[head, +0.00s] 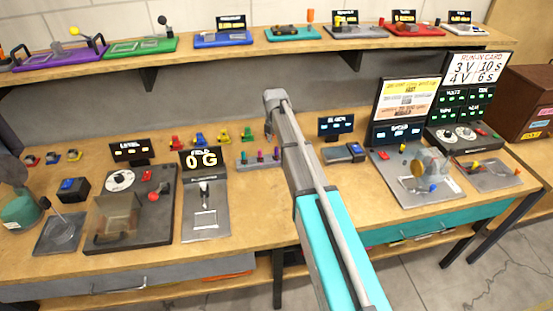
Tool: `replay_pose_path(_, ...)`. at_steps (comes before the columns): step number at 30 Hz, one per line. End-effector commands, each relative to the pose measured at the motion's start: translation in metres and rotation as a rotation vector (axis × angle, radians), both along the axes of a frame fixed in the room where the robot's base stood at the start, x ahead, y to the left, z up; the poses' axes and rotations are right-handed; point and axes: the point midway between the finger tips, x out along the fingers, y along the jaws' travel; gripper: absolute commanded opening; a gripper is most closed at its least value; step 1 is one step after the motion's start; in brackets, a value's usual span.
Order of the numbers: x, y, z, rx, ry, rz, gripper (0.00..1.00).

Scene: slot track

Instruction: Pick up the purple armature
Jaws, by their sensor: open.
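A small grey rack (248,165) stands on the workbench, left of my arm, with a few short upright pegs in it. A purple-pink peg (260,156) near its middle looks like the purple armature, but the pegs are too small to tell their colours apart surely. My gripper (270,126) is at the far end of my arm, above and behind the rack, beside its right end. It is open and seems empty. Its fingers are small and seen partly from behind, and my arm hides part of the bench right of the rack.
Several small coloured pieces (198,139) lie left of my gripper. A "0 G" display (201,161) stands left of the rack, and a small black display (336,125) right of my arm. A shelf (275,45) with coloured devices runs above the back.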

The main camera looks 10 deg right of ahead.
Motion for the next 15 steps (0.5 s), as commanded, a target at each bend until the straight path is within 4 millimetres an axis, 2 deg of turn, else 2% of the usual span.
replay_pose_path(8, 0.0, -0.001, 0.0, 0.0, 0.0, -0.001, 0.63)
replay_pose_path(15, -0.001, -0.002, -0.011, 0.0, 0.0, -0.001, 0.63)
